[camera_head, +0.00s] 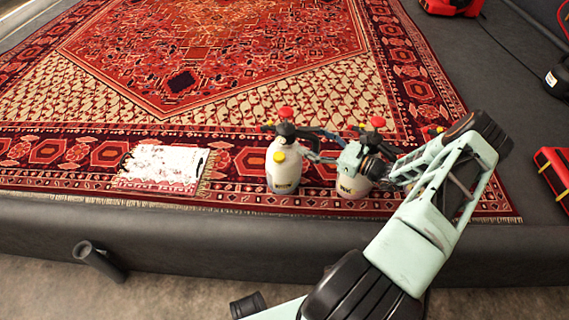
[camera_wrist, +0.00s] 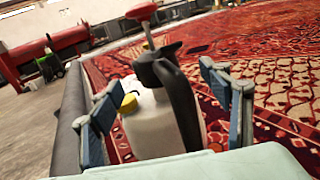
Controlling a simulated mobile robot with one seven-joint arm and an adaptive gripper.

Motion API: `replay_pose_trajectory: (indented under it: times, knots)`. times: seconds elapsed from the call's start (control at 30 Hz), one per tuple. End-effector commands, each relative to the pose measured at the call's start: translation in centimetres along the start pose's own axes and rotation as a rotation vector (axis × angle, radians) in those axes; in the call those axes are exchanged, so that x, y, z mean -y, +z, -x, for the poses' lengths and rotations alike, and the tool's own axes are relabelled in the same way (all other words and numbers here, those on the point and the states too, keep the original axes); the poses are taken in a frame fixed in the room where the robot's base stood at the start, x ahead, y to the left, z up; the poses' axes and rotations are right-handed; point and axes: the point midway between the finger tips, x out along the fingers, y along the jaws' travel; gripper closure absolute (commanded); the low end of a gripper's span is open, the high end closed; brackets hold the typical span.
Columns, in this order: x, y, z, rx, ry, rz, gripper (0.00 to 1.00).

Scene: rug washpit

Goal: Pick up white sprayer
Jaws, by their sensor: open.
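A white sprayer (camera_head: 284,172) with a yellow cap, black top and red knob stands upright on the patterned rug near its front edge. A second white sprayer (camera_head: 352,185) with a red knob stands to its right, partly hidden behind my arm and gripper. My gripper (camera_head: 312,147) is open and comes from the right, its fingers pointing at the left sprayer. In the wrist view the sprayer with the yellow cap (camera_wrist: 160,128) appears between the spread blue fingers (camera_wrist: 158,92). I cannot tell whether either finger touches it.
Red items lie on the right, one at the edge (camera_head: 554,175). The rug behind the sprayers is clear.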

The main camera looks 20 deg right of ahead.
Motion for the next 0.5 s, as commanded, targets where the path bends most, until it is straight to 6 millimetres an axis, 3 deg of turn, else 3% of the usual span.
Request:
replay_pose_trajectory:
  times: [0.5]
  knots:
    - [-0.8, -0.2, -6.3, -0.002, 0.002, 0.001, 0.29]
